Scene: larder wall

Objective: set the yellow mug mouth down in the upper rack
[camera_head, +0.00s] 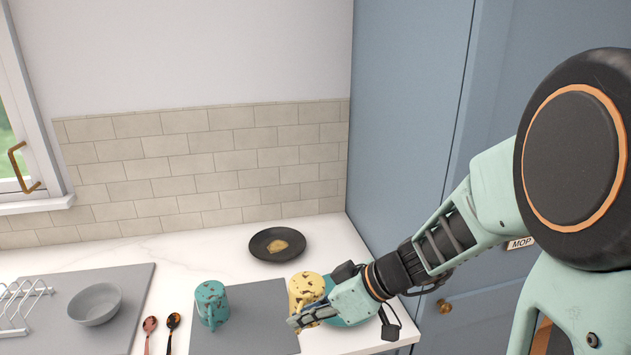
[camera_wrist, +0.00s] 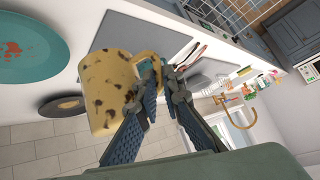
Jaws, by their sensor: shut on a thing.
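The yellow mug (camera_head: 303,287), speckled with dark spots, is at the right edge of the grey mat on the counter. My gripper (camera_head: 308,319) is at its near side. In the wrist view my gripper (camera_wrist: 166,88) is shut on the handle of the mug (camera_wrist: 106,85), whose body lies left of the fingers. I cannot tell whether the mug touches the counter or which way its mouth faces. In the wrist view a wire grid (camera_wrist: 222,12) shows at the top edge; I cannot tell whether it is the upper rack.
A teal speckled mug (camera_head: 211,303) stands on the grey mat (camera_head: 255,312). A dark plate (camera_head: 262,236) with a food scrap lies behind. A stained teal plate (camera_wrist: 40,35) is beside the yellow mug. Two spoons (camera_head: 172,322), a grey bowl (camera_head: 95,304) and a toast rack (camera_head: 22,300) lie left.

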